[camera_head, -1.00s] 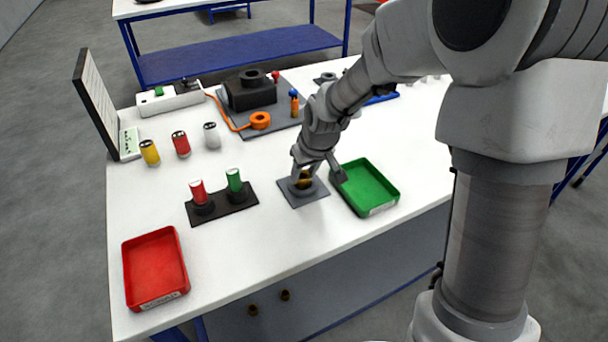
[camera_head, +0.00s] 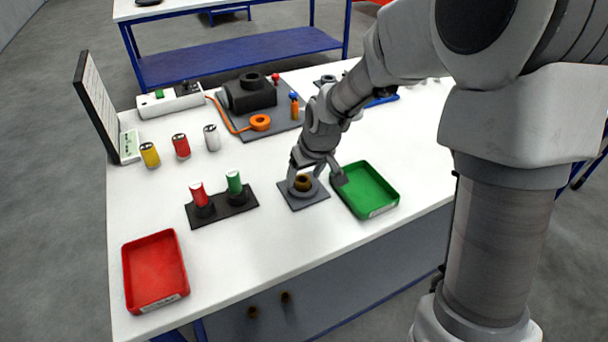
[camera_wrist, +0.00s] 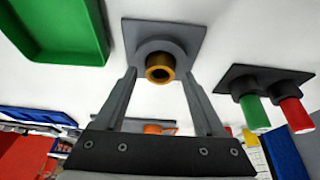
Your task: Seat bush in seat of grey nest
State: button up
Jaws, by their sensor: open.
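The brass-coloured bush (camera_head: 303,183) stands in the round seat of the grey nest (camera_head: 312,199), on its square grey plate. In the wrist view the bush (camera_wrist: 160,75) shows its open bore toward the camera, and the nest's grey ring (camera_wrist: 161,46) surrounds its far end. It looks upright and roughly centred; how deep it sits I cannot tell. My gripper (camera_head: 316,180) is open, with its fingers (camera_wrist: 158,78) on either side of the bush and gaps between them and it.
A green tray (camera_head: 337,201) stands close right of the nest. A black stand (camera_head: 222,209) with red and green cylinders is to the left. A red tray (camera_head: 153,305) is at front left. The table between the black stand and red tray is clear.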

jog(key=p+v, duration=0.2)
jog(key=v, duration=0.9)
jog(key=shift+s+r, duration=0.25)
jog(key=s+d+r+m+h+p, duration=0.1)
jog(key=s+d+r+m+p, duration=0.1)
jog(key=s+r, duration=0.5)
jog(key=s+d+r+m+t+p, duration=0.1)
jog(key=s+d+r+p, duration=0.3)
jog(key=s, duration=0.9)
notch_tip(320, 180, up, 3)
jog(key=shift+s+d+f+m+t+h, duration=0.1)
jog(key=shift+s+d+m+t+h, duration=0.25)
jog(key=shift+d+m, duration=0.6)
jog(key=shift+w+n, duration=0.15)
jog(key=shift+n, duration=0.1)
